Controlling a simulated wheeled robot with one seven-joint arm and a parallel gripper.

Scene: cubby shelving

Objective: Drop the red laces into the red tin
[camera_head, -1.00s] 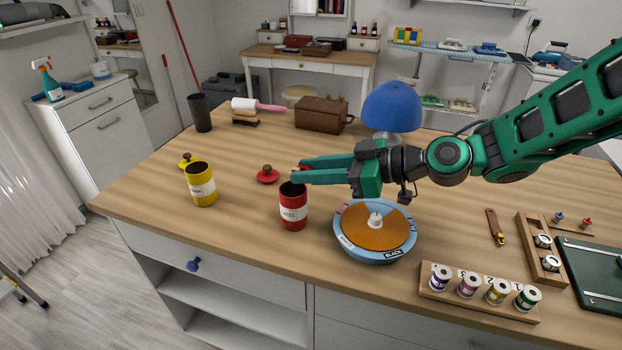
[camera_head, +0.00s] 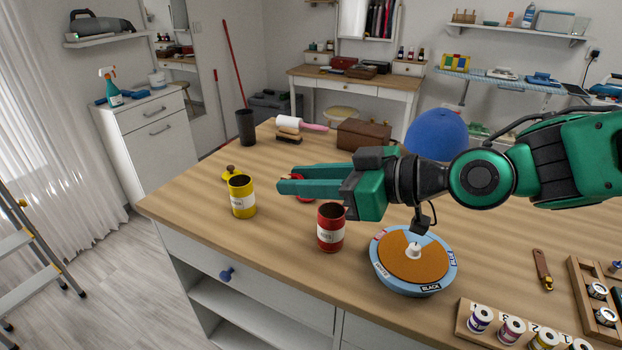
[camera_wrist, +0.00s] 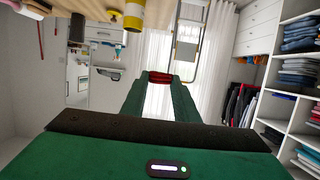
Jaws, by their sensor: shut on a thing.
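The red tin (camera_head: 330,232) stands upright and open-topped on the wooden table, with a white label. My gripper (camera_head: 284,186) is level above the table, its fingertips up and to the left of the tin's mouth in the head view. In the wrist view its fingers (camera_wrist: 160,78) are shut on a red bundle, the red laces (camera_wrist: 161,77), at the tips. The laces are hard to make out in the head view. The red lid (camera_head: 306,199) is mostly hidden behind the fingers.
A yellow tin (camera_head: 242,199) stands left of the red tin, its yellow lid (camera_head: 230,172) behind it. A round blue-rimmed tray (camera_head: 412,262) lies right of the red tin. A spool rack (camera_head: 500,326) is at front right. The table's front-left area is clear.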

